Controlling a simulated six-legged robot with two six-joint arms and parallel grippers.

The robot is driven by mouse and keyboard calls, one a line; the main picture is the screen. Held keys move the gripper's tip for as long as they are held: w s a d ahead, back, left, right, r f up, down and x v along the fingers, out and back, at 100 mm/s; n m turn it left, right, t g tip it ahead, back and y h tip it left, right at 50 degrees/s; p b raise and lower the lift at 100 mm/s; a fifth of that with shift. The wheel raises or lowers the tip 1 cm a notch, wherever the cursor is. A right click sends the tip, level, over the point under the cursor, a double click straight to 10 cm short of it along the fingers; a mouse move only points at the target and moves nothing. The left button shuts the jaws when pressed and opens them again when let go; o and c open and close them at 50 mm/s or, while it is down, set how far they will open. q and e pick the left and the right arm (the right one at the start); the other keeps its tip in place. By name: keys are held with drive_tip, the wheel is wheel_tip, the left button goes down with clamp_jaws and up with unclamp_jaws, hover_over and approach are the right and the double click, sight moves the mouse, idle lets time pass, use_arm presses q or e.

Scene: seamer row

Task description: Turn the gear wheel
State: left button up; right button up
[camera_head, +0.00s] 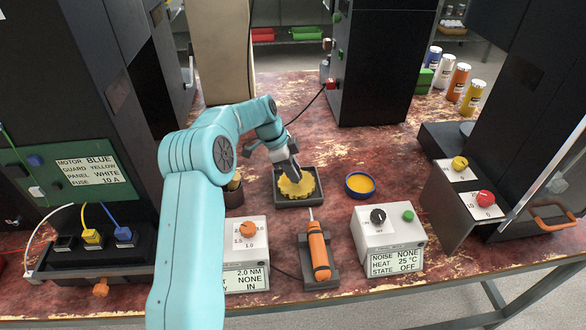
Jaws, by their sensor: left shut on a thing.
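The yellow gear wheel (299,189) lies flat in a dark square tray (293,203) near the middle of the bench. My left arm comes in from the left and reaches over to it. My left gripper (294,178) points down at the gear wheel and is shut on it, covering part of its middle and far side. The fingertips are small and dark, so the exact grip point is hard to see. My right gripper is not in view.
A blue-rimmed yellow dish (360,185) is right of the tray. Dark machines stand left, right and behind. Several cans (458,82) line the far right.

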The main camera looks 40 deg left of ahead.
use_arm(q)
drive_tip(key=m, duration=0.1)
drive_tip(key=m+p, duration=0.1)
drive_tip(key=m+g+p, duration=0.1)
drive_tip(key=shift+w+a+r+m+h, duration=0.2)
drive_tip(key=shift+r+m+h, duration=0.1)
drive_tip(key=shift+m, duration=0.1)
drive_tip(key=m+g+p, duration=0.1)
drive_tip(key=m+p, duration=0.1)
drive_tip(key=p, duration=0.1)
drive_tip(key=shift+w+f+m, duration=0.1)
drive_tip(key=shift+w+m, duration=0.05)
drive_tip(key=shift+m, duration=0.25)
drive_tip(key=shift+f+m+g+p, duration=0.15)
drive_tip(key=shift+m+g+p, duration=0.35)
drive_tip(key=shift+m+p, duration=0.25)
drive_tip(key=o, duration=1)
drive_tip(key=shift+o, duration=0.2)
wheel_tip(320, 180, up, 8)
drive_tip(key=p, duration=0.3)
drive_tip(key=shift+d, duration=0.1)
wheel_tip(320, 180, up, 12)
drive_tip(key=p, duration=1.2)
